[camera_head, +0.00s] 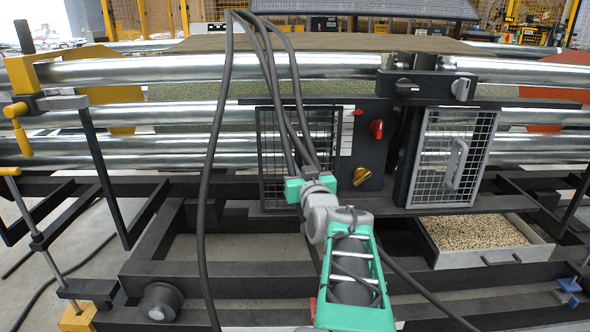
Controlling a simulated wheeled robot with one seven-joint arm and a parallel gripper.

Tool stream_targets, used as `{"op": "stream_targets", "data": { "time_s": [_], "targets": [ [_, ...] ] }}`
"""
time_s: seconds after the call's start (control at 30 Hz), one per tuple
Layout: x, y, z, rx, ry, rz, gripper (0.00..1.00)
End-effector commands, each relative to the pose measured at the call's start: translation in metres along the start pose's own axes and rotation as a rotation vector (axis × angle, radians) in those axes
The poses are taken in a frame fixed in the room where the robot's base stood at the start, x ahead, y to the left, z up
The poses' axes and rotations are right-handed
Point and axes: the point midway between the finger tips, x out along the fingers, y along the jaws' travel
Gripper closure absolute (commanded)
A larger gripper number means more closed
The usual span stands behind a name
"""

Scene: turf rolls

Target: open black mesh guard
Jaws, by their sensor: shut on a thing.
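The black mesh guard (270,160) stands upright left of the black control panel, with rollers behind it. It appears flat in its opening, but cables cover part of it and I cannot tell whether it is slightly ajar. My gripper (309,176) is at the guard's lower right part and is shut on it. My wrist and cables hide the fingertips and the exact part held.
The panel (367,150) beside the guard has a red knob (376,129) and a yellow knob (361,176). A grey-framed mesh door (453,158) with a handle stands to the right, above a tray of pellets (433,246). My dark cables hang in front of the rollers.

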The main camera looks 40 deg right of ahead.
Motion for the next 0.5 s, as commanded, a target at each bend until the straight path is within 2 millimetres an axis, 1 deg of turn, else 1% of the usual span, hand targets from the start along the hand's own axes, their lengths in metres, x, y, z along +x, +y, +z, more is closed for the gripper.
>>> {"op": "stream_targets", "data": {
  "time_s": [0.03,0.43,0.47,0.5],
  "targets": [
    [0.0001,-0.0009,0.0036,0.002,-0.007,0.002,1.0],
    [0.0008,-0.0011,0.0034,0.002,-0.007,0.009,1.0],
    [0.0008,-0.0013,0.0034,0.002,-0.007,0.008,0.84],
    [0.0009,-0.0015,0.0033,0.002,-0.006,0.008,0.81]
  ]
}}
